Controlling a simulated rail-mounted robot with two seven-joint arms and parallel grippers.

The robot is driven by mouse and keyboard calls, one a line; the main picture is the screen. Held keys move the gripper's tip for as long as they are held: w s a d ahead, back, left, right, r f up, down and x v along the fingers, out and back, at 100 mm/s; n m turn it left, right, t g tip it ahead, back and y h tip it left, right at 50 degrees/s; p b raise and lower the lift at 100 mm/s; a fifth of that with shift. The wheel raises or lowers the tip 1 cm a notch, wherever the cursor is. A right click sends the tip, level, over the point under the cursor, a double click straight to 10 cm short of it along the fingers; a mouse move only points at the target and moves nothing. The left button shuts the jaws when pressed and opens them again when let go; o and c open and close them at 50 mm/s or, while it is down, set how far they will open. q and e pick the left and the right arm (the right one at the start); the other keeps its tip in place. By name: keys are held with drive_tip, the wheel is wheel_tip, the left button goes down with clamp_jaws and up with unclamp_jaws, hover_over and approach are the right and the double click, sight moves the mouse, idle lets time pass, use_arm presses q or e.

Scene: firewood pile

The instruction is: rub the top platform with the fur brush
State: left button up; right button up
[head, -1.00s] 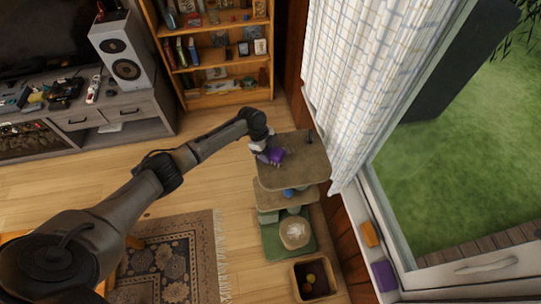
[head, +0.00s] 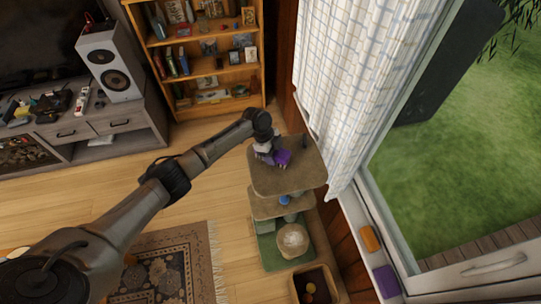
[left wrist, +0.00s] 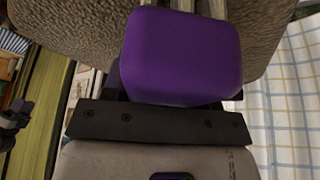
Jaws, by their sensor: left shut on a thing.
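The fur brush, seen as a purple block (head: 283,157), is held in my left gripper (head: 271,154) over the far left part of the top platform (head: 290,181). The platform is the brown carpeted top board of a cat tree. In the left wrist view the purple block (left wrist: 182,57) fills the jaws, with the platform's rough carpet (left wrist: 85,25) close behind it. The brush's underside is hidden, so I cannot tell whether it touches the carpet. My right gripper is not in view.
A curtain (head: 345,90) and window wall border the right side.

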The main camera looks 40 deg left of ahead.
sight(302, 157)
use_arm(q)
drive_tip(key=shift+w+d+f+b, duration=0.2)
drive_tip(key=shift+w+d+b, duration=0.45)
drive_tip(key=shift+w, duration=0.1)
drive_tip(key=shift+w+d+f+b, duration=0.15)
drive_tip(key=shift+w+d+b, duration=0.35)
drive_tip(key=shift+w+b, duration=0.2)
drive_tip(key=shift+w+d+b, duration=0.5)
drive_tip(key=shift+w, duration=0.05)
drive_tip(key=shift+w+d+r, duration=0.15)
drive_tip(key=shift+w+d, duration=0.15)
drive_tip(key=shift+w, duration=0.1)
drive_tip(key=w+d+b, duration=0.1)
drive_tip(key=w+b, duration=0.1)
drive_tip(key=b, duration=0.1)
drive_tip(key=shift+d, duration=0.4)
drive_tip(key=shift+w+d, duration=0.15)
drive_tip(key=shift+w+r, duration=0.1)
drive_tip(key=shift+w, duration=0.05)
drive_tip(key=shift+r, duration=0.25)
